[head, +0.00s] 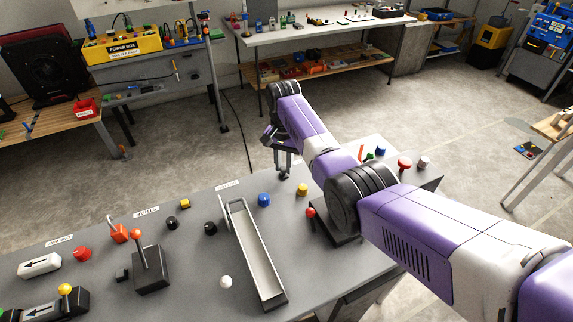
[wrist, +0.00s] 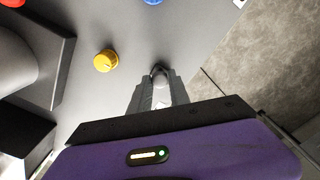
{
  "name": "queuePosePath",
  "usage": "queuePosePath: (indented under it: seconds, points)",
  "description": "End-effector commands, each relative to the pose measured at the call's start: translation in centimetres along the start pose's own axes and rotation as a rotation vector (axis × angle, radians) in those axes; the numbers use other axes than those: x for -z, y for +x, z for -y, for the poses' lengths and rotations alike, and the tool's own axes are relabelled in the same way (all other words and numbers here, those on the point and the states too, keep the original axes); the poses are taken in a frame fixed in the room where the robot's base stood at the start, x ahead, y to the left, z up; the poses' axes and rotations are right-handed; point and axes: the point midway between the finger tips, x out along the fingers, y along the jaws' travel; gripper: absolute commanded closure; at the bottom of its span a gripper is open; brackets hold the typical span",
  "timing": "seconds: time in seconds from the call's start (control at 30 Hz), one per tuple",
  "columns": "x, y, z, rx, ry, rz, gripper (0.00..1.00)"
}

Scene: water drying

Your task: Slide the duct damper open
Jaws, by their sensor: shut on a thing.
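A long grey metal channel with an upright handle at its far end, which looks like the duct damper (head: 262,263), lies on the dark grey panel (head: 190,245) in the head view. My gripper (head: 284,174) is near the panel's back edge, to the right of and apart from the channel's handle. In the wrist view my gripper (wrist: 159,72) has its fingers close together around a small pale grey piece (wrist: 159,82). What this piece belongs to cannot be told. The channel is not recognisable in the wrist view.
A yellow knob (head: 302,190), also in the wrist view (wrist: 105,61), and a blue knob (head: 264,199) stand near my gripper. A red-tipped lever (head: 139,252) and several knobs fill the panel's left. My arm hides part of its right side. Open floor lies behind.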

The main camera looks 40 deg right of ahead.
Motion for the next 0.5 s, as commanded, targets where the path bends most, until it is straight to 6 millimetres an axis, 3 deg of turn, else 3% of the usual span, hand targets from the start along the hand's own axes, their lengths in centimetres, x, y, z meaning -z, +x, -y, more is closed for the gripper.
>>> queuePosePath:
  seconds: [0.03,0.13,0.5]
  points:
    - [0.01,-0.03,0.02,0.000,-0.001,-0.001,0.73]
    - [0.02,-0.03,0.01,0.000,-0.001,-0.001,0.55]
    - [0.05,-0.39,0.00,0.000,-0.001,-0.001,0.55]
